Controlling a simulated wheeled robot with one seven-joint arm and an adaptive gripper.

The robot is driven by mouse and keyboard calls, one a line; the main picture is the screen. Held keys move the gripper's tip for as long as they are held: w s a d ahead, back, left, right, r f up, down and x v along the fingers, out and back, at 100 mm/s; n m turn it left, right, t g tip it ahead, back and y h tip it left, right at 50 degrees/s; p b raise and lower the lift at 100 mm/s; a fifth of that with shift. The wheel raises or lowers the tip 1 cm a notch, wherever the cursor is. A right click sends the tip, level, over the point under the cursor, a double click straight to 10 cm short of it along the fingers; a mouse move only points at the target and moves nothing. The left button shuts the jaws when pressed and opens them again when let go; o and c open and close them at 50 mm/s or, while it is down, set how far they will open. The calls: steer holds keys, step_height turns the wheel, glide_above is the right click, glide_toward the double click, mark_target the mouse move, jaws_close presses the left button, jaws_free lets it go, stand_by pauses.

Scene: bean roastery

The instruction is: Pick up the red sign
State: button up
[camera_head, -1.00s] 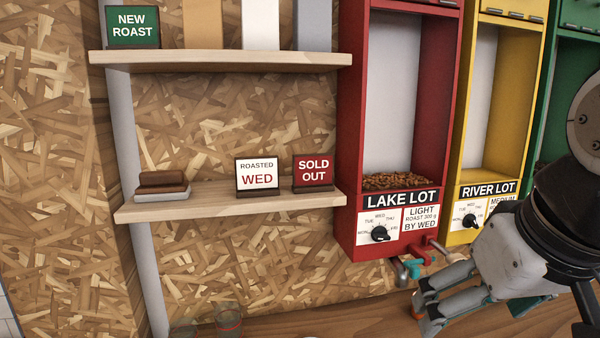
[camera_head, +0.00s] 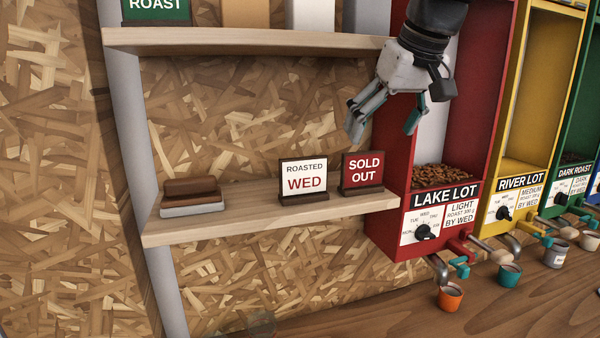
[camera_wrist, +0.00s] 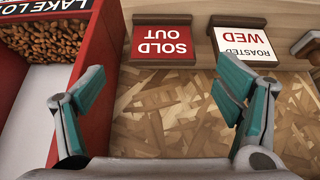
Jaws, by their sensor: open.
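The red sign (camera_head: 362,170) reads "SOLD OUT" and stands upright on a dark base near the right end of the lower shelf. It also shows in the wrist view, upside down (camera_wrist: 164,42), beyond the gap between my fingers. My gripper (camera_head: 384,134) is open and empty, above the red sign and slightly to its right, fingers pointing down. In the wrist view its teal finger pads (camera_wrist: 160,92) are spread apart, with the red sign clear of both.
A white "ROASTED WED" sign (camera_head: 304,176) stands just left of the red sign. A brown block on a grey base (camera_head: 190,198) lies farther left. The lower shelf (camera_head: 240,222) is bare between them. The red Lake Lot bin (camera_head: 398,226) stands close on the right; the upper shelf (camera_head: 250,40) is above.

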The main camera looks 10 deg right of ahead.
mark_target(365, 157)
steer(key=x, duration=0.4)
steer(key=shift+f, duration=0.1)
steer(key=shift+w+p+x, duration=0.25)
steer(key=shift+p+x, duration=0.45)
steer(key=shift+x, duration=1.9)
steer(key=shift+a, duration=0.2)
steer(key=c, duration=0.9)
